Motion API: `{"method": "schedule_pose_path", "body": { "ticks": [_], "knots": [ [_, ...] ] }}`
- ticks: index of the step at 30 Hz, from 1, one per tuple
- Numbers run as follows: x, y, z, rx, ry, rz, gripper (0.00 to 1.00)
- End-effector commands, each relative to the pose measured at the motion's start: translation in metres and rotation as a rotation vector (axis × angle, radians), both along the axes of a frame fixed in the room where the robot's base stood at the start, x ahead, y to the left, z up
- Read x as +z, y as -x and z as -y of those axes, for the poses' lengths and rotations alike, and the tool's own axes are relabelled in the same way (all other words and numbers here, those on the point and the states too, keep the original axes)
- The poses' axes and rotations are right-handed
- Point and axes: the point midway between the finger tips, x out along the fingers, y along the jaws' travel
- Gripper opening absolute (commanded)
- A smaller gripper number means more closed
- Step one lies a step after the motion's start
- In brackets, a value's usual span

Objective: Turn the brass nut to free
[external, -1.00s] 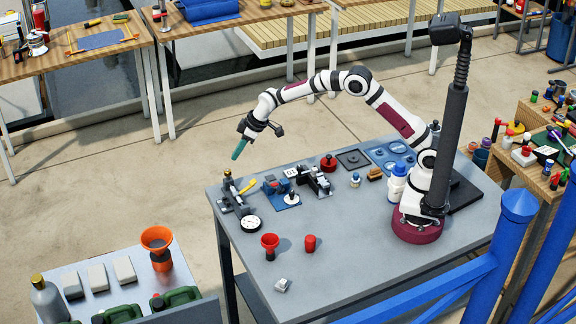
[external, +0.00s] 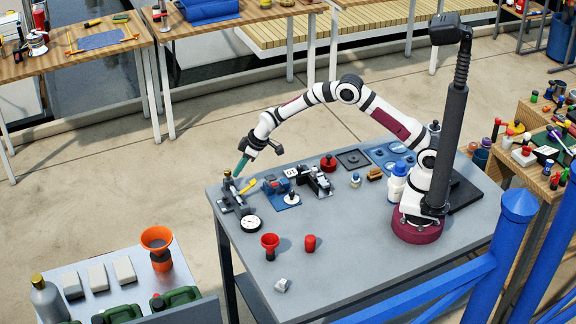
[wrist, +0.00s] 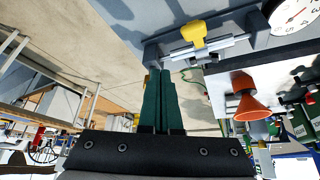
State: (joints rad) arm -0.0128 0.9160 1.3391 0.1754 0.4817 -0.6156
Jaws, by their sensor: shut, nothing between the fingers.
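A small brass-coloured piece, likely the brass nut (external: 227,173), sits on top of a dark and grey fixture (external: 231,196) at the table's left corner. A yellow handle (external: 249,184) sticks out beside it, and a yellow part (wrist: 194,33) shows in the wrist view. My gripper (external: 237,173) points down at a tilt, with its teal fingers just right of the brass piece. I cannot tell whether they touch it. In the wrist view, my gripper (wrist: 160,73) has its fingers together with nothing between them. I cannot pick out the nut there.
A white dial gauge (external: 250,223) lies in front of the fixture, and a blue-based device (external: 277,185) stands to its right. The table's front middle is mostly clear.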

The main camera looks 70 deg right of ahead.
Motion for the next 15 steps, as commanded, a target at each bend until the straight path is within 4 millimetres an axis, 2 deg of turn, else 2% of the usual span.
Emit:
{"method": "schedule_pose_path", "body": {
  "ticks": [15],
  "knots": [
    [-0.0001, -0.0062, 0.0006, 0.001, 0.0, 0.0, 0.0]
  ]
}}
